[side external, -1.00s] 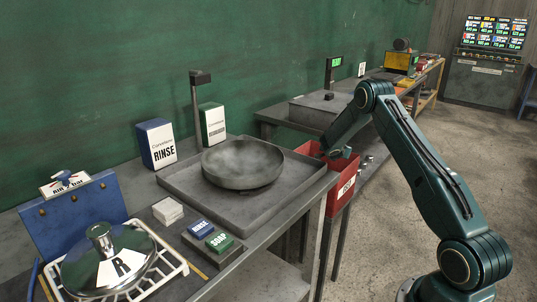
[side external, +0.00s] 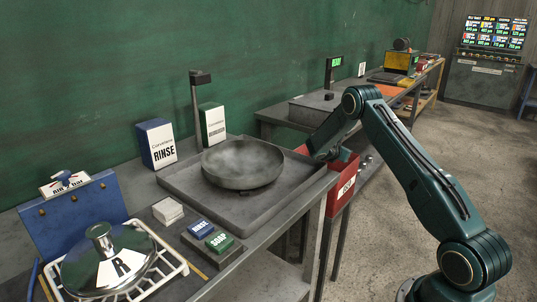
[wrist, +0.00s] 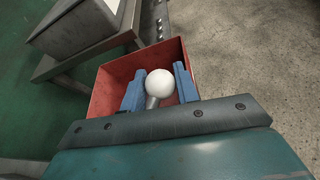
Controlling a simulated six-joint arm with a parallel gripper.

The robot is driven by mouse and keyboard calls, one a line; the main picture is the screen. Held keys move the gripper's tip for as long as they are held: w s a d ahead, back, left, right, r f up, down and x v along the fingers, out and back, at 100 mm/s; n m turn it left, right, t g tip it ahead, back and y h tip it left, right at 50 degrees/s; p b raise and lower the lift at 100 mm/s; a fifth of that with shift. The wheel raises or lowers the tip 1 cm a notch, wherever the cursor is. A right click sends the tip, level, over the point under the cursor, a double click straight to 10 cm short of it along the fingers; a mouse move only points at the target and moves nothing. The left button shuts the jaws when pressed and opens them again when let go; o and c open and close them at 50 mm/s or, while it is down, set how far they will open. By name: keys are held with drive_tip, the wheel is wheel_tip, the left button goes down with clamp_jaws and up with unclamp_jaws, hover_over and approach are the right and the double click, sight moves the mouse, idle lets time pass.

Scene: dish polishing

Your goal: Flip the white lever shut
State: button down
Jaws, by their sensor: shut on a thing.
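A white ball-shaped knob (wrist: 159,80) on a short grey stem shows in the wrist view, which I take to be the white lever. My gripper (wrist: 159,88) has a blue finger on each side of the knob and is shut on it. The knob and fingers appear over the open red box (wrist: 112,79), whose inside is partly hidden by my wrist. In the side external view my gripper (side external: 332,154) is down at the red box (side external: 348,187), and the lever is hidden there.
A grey tray (side external: 285,198) with a round grey dish (side external: 243,163) stands left of the box. A long bench runs behind the box. The floor at right is clear.

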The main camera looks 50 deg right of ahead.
drive_tip(key=shift+f, duration=0.1)
drive_tip(key=c, duration=1.1)
unclamp_jaws()
drive_tip(key=shift+a, duration=0.1)
drive_tip(key=v, duration=1.3)
drive_tip(key=shift+s+a, duration=0.1)
drive_tip(key=shift+a, duration=0.25)
drive_tip(key=shift+c, duration=0.2)
